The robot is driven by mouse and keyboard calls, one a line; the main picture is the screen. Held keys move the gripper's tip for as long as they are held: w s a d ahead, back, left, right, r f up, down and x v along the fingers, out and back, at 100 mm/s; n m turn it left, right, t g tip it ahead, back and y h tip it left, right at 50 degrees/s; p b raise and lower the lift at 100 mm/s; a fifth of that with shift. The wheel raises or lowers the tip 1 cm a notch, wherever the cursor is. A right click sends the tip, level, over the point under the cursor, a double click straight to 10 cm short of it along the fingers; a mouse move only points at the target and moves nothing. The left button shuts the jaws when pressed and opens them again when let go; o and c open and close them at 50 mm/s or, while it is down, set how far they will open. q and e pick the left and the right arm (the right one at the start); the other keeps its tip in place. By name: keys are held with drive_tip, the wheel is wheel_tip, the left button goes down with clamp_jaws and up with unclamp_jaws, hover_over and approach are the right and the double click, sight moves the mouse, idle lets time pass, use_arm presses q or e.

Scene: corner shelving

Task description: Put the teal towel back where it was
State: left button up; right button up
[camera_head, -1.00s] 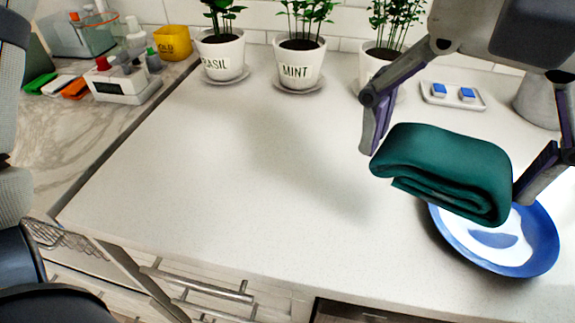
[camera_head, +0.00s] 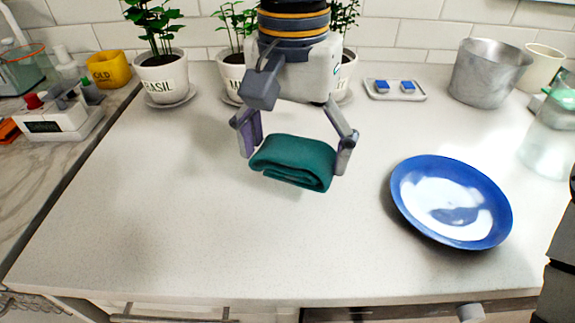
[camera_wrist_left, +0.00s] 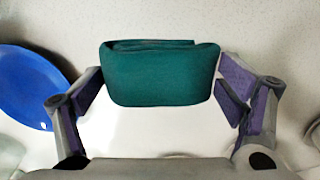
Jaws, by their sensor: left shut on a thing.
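The folded teal towel (camera_head: 293,163) is between the two fingers of my left gripper (camera_head: 295,150), over the middle of the white counter. The gripper is shut on the towel's two ends; it comes in from the back with its fingers pointing toward the front. In the left wrist view the towel (camera_wrist_left: 162,75) spans the gap between the fingers (camera_wrist_left: 162,92), its fold facing away. I cannot tell how far it is above the counter. My right gripper is not in view.
Potted herbs, including a basil pot (camera_head: 163,82), stand along the back wall. A small tray (camera_head: 394,96) and a metal pot (camera_head: 487,75) are at the back right. The counter's left and front are clear.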

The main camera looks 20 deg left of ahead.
sight(287, 187)
use_arm(q)
drive_tip(key=shift+w+a+f, duration=0.2)
drive_tip(key=shift+a+f, duration=0.05)
drive_tip(key=shift+f, duration=0.15)
drive_tip(key=shift+w+a+f, duration=0.15)
drive_tip(key=shift+f, duration=0.85)
drive_tip(key=shift+w+a+f, duration=0.1)
drive_tip(key=shift+a+f, duration=0.05)
drive_tip(key=shift+f, duration=0.8)
drive_tip(key=shift+f, duration=0.15)
drive_tip(key=o, duration=1)
drive_tip(key=shift+o, duration=0.2)
wheel_tip(287, 187, up, 12)
drive_tip(key=shift+a+r, duration=0.15)
